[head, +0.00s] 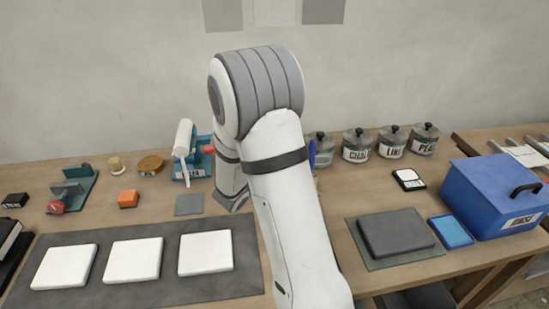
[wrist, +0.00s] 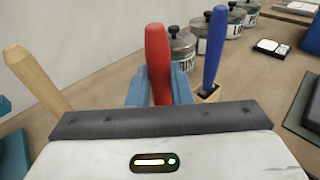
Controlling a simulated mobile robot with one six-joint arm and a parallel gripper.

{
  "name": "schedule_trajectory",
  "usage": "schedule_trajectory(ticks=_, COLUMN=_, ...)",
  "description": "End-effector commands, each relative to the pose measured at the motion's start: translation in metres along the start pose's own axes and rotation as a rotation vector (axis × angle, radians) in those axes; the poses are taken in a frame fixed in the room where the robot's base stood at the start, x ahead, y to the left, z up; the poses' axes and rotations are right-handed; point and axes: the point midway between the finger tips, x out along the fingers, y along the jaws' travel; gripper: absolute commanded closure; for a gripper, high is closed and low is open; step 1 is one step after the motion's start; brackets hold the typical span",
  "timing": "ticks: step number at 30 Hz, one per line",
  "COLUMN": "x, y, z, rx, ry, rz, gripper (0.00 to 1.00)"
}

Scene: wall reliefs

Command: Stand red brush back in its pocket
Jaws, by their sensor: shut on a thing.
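In the wrist view, the red brush (wrist: 158,60) stands roughly upright, its red handle pointing up between the two blue fingers of my gripper (wrist: 160,90). The fingers are shut on it. Its lower end is hidden behind the gripper body, so I cannot tell whether it touches anything. A blue brush (wrist: 213,48) stands to its right in a small wooden holder (wrist: 209,92). A sliver of the blue brush (head: 312,154) also shows in the head view, beside my arm. My arm hides the holder and most of the gripper there.
A pale wooden handle (wrist: 36,78) leans at the left of the wrist view. Glass jars (head: 358,146) stand behind, to the right. A blue box (head: 494,195) and a grey slab (head: 395,233) lie right; white tiles (head: 134,260) lie on a mat left.

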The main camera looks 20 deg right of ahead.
Motion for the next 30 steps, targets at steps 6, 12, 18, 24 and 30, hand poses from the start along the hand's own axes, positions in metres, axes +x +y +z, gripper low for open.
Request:
schedule_trajectory(ticks=6, x=0.001, y=-0.0002, z=-0.0057, rx=0.0, ry=0.0, rz=-0.001, gripper=1.0)
schedule_trajectory(ticks=12, x=0.0011, y=-0.0003, z=-0.0053, rx=0.0, ry=0.0, rz=-0.001, gripper=1.0)
schedule_trajectory(ticks=18, x=0.0012, y=-0.0005, z=-0.0053, rx=0.0, ry=0.0, rz=-0.001, gripper=0.7)
schedule_trajectory(ticks=24, x=0.0013, y=-0.0006, z=-0.0053, rx=0.0, ry=0.0, rz=-0.001, gripper=0.56)
schedule_trajectory(ticks=30, x=0.0014, y=-0.0007, z=-0.0054, rx=0.0, ry=0.0, rz=-0.002, gripper=0.51)
